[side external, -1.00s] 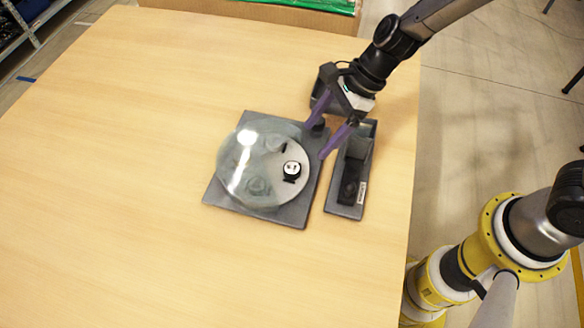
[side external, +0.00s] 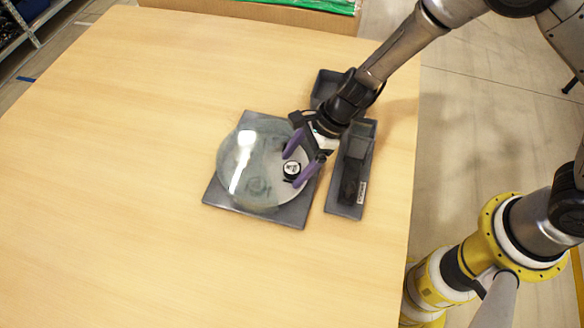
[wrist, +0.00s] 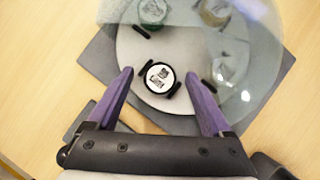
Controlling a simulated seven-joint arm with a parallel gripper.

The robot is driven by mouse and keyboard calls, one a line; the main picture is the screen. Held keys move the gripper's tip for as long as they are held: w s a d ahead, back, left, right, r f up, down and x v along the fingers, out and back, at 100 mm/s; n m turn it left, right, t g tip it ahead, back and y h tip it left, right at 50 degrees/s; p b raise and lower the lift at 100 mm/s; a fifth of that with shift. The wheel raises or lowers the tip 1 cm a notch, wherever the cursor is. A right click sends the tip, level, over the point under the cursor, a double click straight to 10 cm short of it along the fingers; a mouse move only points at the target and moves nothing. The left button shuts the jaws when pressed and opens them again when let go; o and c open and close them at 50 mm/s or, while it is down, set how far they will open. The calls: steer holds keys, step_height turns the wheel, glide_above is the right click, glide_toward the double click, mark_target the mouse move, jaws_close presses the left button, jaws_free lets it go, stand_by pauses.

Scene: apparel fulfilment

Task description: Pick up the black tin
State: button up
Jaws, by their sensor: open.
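The black tin (side external: 291,168) is a small round tin with a white label on top. It sits on a round pale plate (side external: 291,192) at the open edge of a clear dome. In the wrist view the tin (wrist: 160,78) lies between two small black stops, outside the glass. My gripper (side external: 293,169) is open, with one purple finger on each side of the tin. In the wrist view the fingertips (wrist: 159,73) flank it with gaps on both sides. I cannot tell how far the fingertips are above the plate.
The clear dome (side external: 238,172) covers the plate's left part, close to my fingers. Other tins, one green (wrist: 152,10), show under it. A grey base (side external: 288,217) lies beneath. A grey tray (side external: 345,209) stands right. The table's left side is clear.

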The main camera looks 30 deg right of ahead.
jaws_close()
stand_by(0.3)
steer(key=shift+r, duration=0.1)
